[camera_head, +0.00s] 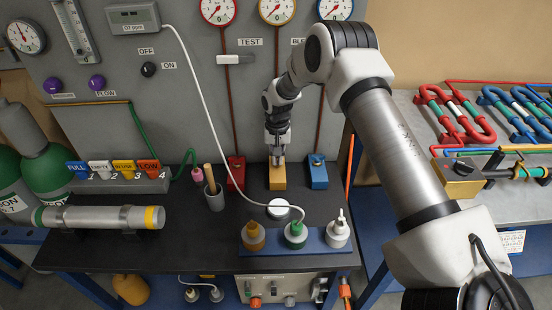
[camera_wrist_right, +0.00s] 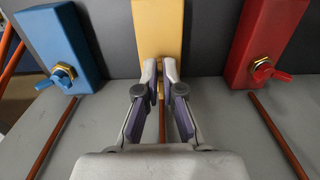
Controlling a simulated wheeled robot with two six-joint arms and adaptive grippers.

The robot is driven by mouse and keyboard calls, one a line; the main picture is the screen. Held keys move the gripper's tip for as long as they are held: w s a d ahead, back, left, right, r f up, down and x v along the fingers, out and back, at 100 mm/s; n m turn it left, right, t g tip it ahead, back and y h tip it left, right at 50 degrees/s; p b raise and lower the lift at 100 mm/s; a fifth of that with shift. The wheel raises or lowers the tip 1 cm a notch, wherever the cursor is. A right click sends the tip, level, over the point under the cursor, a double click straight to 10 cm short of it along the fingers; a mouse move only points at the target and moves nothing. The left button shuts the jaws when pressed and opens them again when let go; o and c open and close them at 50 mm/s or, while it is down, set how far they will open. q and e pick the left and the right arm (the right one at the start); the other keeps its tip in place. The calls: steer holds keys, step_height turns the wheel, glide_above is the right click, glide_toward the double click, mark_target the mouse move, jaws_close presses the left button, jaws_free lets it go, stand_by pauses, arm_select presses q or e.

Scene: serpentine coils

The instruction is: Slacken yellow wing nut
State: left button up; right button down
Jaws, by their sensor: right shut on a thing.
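My right gripper (camera_head: 277,159) reaches down to the yellow block (camera_head: 277,180) at the back of the dark bench. In the right wrist view its fingertips (camera_wrist_right: 160,70) are closed together against the face of the yellow block (camera_wrist_right: 160,30). The yellow wing nut is hidden between the fingers, and its angle cannot be told. A red block (camera_head: 236,174) stands to the left and a blue block (camera_head: 317,172) to the right. In the wrist view, the blue wing nut (camera_wrist_right: 63,75) and red wing nut (camera_wrist_right: 268,72) are uncovered. My left gripper is not in view.
A grey cup (camera_head: 214,196) stands left of the red block. A white cable (camera_head: 215,115) hangs down the panel and crosses the bench. Bottles on a blue tray (camera_head: 320,244) stand in front. Brown pipes (camera_wrist_right: 278,138) run beside the gripper.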

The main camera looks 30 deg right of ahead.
steer(key=n, duration=0.3)
steer(key=n+b, duration=0.1)
steer(key=shift+s+d+f+n, duration=0.25)
steer(key=shift+s+f+n, duration=0.05)
steer(key=shift+s, duration=0.05)
steer(key=n, duration=0.2)
steer(key=n+b, duration=0.1)
steer(key=shift+d+n, duration=0.2)
steer(key=shift+n, duration=0.2)
steer(key=n, duration=0.4)
steer(key=shift+d+b, duration=0.25)
steer(key=shift+b, duration=0.15)
steer(key=shift+w+d+n+b, duration=0.15)
steer(key=shift+n+b, duration=0.15)
steer(key=shift+n, duration=1.5)
steer(key=c, duration=1.3)
jaws_free()
steer(key=shift+w, duration=0.25)
